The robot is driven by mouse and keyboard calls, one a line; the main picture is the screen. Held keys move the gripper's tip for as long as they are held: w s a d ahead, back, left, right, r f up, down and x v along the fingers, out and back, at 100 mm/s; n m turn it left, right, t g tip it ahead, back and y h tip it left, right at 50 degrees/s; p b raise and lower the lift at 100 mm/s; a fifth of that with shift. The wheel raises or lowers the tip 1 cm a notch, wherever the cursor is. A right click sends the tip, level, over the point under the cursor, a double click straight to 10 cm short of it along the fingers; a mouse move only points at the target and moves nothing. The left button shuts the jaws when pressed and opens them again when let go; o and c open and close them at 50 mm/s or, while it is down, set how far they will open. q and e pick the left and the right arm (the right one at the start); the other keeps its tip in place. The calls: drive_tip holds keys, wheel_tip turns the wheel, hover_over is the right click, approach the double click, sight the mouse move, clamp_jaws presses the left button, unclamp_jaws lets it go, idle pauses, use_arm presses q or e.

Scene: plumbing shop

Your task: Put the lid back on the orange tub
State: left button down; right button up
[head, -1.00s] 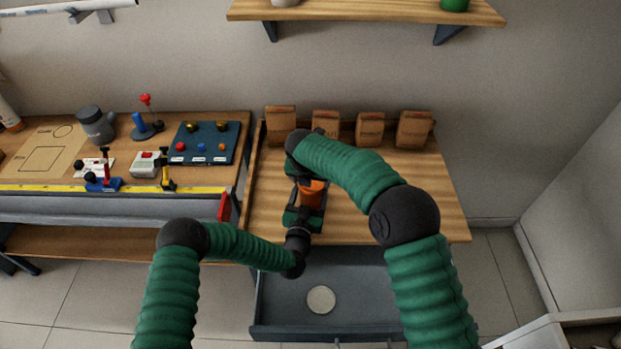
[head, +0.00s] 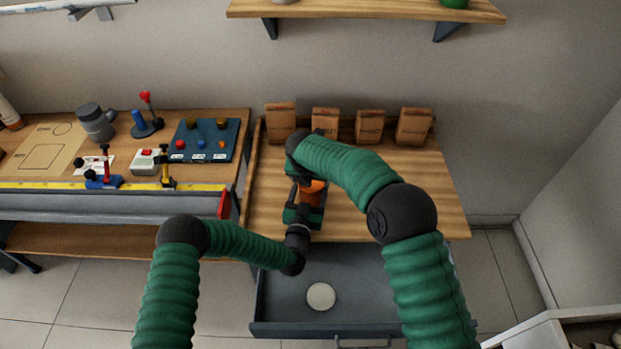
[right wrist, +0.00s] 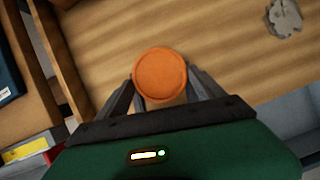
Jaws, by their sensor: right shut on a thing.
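The orange tub (head: 313,187) stands at the left front part of the wooden bench, partly hidden by my grippers. In the right wrist view a round orange top (right wrist: 160,74) sits between the fingers of my right gripper (right wrist: 161,88); I cannot tell if it is the tub's top or a lid. My right gripper (head: 301,176) is shut on this orange thing. My left gripper (head: 305,202) is close in front of the tub, and its fingers are hidden. A cream round disc, possibly the lid (head: 320,296), lies flat in the open drawer (head: 374,290).
Several brown paper bags (head: 370,126) stand along the back of the bench (head: 400,190). The bench's right part is clear. At left a second bench holds a blue panel (head: 203,142), clamps and a yellow ruler (head: 60,185). A shelf (head: 365,12) hangs above.

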use_arm(q)
drive_tip(key=shift+d+r, duration=0.1)
use_arm(e)
drive_tip(key=shift+s+f, duration=0.1)
drive_tip(key=shift+f, duration=0.15)
drive_tip(key=shift+r, duration=0.15)
drive_tip(key=shift+r, duration=0.45)
drive_tip(key=shift+r, duration=0.1)
drive_tip(key=shift+f, duration=0.55)
idle(0.9)
drive_tip(key=o, duration=1.3)
use_arm(q)
drive_tip(key=shift+s+d, duration=0.1)
use_arm(e)
drive_tip(key=shift+f, duration=0.1)
drive_tip(key=shift+a, duration=0.1)
